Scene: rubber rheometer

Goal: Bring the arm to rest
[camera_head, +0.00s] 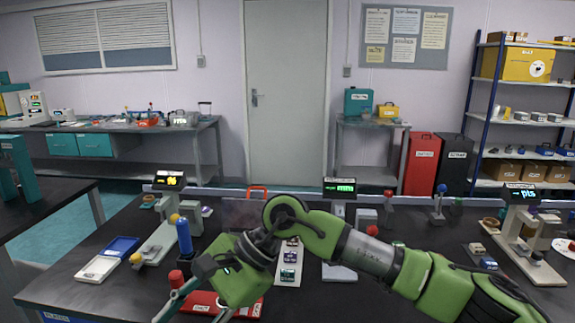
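My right arm is green and grey and comes in from the lower right, reaching across the front of the black table to the left. Its gripper (192,311) hangs low over the table's front left, pointing down and toward me. Its thin fingers appear spread apart, with nothing seen between them; the tips are close to the bottom edge of the picture. My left arm and gripper are not in view.
Under the arm lie a red tray (197,304) and small labelled blocks (288,274). A blue-and-white tray (107,258) lies to the left. Instruments with displays (170,180) (519,194) stand on either side.

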